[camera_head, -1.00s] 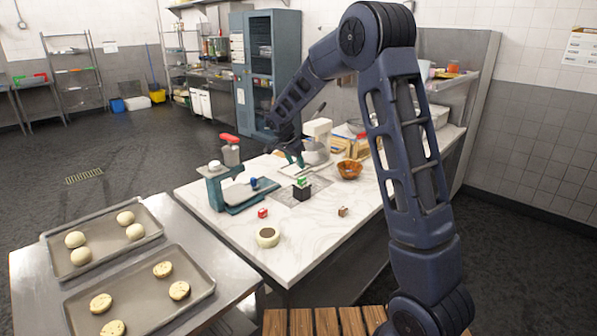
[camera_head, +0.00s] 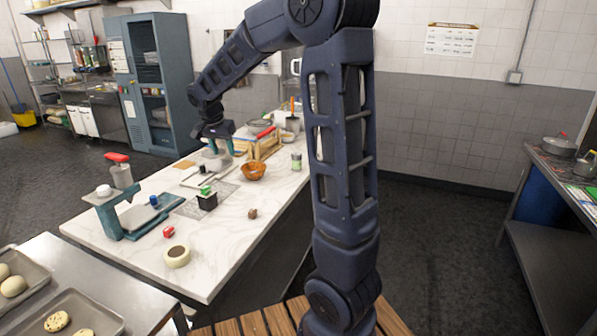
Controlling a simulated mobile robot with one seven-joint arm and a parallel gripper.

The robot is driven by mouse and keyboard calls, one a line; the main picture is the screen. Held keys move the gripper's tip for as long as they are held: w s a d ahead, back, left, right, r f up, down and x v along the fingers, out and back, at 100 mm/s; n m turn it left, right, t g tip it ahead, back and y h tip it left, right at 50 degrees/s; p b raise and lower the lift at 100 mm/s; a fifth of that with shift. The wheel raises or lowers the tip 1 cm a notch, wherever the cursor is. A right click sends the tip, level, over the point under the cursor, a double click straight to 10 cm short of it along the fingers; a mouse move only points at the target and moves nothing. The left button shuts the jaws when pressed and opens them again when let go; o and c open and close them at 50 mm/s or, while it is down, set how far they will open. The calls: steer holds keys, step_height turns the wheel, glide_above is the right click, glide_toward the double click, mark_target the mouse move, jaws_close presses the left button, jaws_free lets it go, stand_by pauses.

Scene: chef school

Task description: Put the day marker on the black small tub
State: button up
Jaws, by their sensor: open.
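The black small tub (camera_head: 207,203) stands on the marble-topped counter. A small green block (camera_head: 205,190) shows at its top; I cannot tell whether it rests on the tub or stands just behind it. No label identifies the day marker. A small red block (camera_head: 169,231) lies in front of the tub to the left, and a small brown block (camera_head: 252,213) lies to its right. My gripper (camera_head: 217,148) is over the far part of the counter, beyond the tub and apart from it. Its teal fingers are spread, with nothing seen held between them.
A teal press-like device (camera_head: 118,222) stands left of the tub. A roll of tape (camera_head: 177,256) lies near the front edge. The front-right counter surface is mostly clear.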

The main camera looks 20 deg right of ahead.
steer(key=s+d+r+n+y, duration=0.1)
steer(key=s+d+r+n, duration=0.3)
steer(key=s+d, duration=0.85)
steer(key=s+d+n, duration=0.1)
steer(key=s, duration=0.8)
steer(key=s+d+f+n+t+y, duration=0.1)
steer(key=s+d, duration=0.1)
steer(key=s, duration=0.7)
steer(key=shift+f+n+t, duration=0.25)
steer(key=shift+n+t, duration=0.05)
steer(key=shift+n, duration=0.1)
